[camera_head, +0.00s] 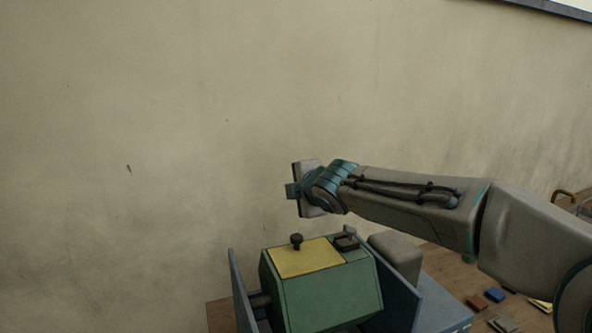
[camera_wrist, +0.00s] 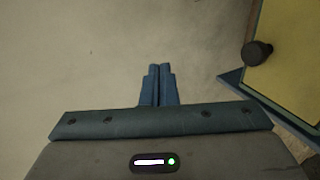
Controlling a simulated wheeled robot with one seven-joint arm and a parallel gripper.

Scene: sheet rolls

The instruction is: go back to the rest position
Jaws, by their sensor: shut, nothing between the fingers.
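My gripper (camera_wrist: 158,86) shows in the wrist view with its two blue fingers together and nothing between them. In the head view, the end of my arm (camera_head: 306,190) is raised in front of the wall, above the green machine (camera_head: 325,297). The machine has a yellow top panel (camera_head: 306,258) with a dark knob (camera_head: 296,240). The yellow panel (camera_wrist: 302,45) and the knob (camera_wrist: 257,53) also show at the right of the wrist view, apart from my fingers. My fingertips are hard to make out in the head view.
Blue-grey side plates (camera_head: 241,292) flank the green machine, which stands on a wooden table (camera_head: 221,315). Small blocks, a red one (camera_head: 477,302) and a blue one (camera_head: 495,295), lie at the lower right under my arm. A plain wall (camera_head: 150,150) fills the background. The space left of my gripper is free.

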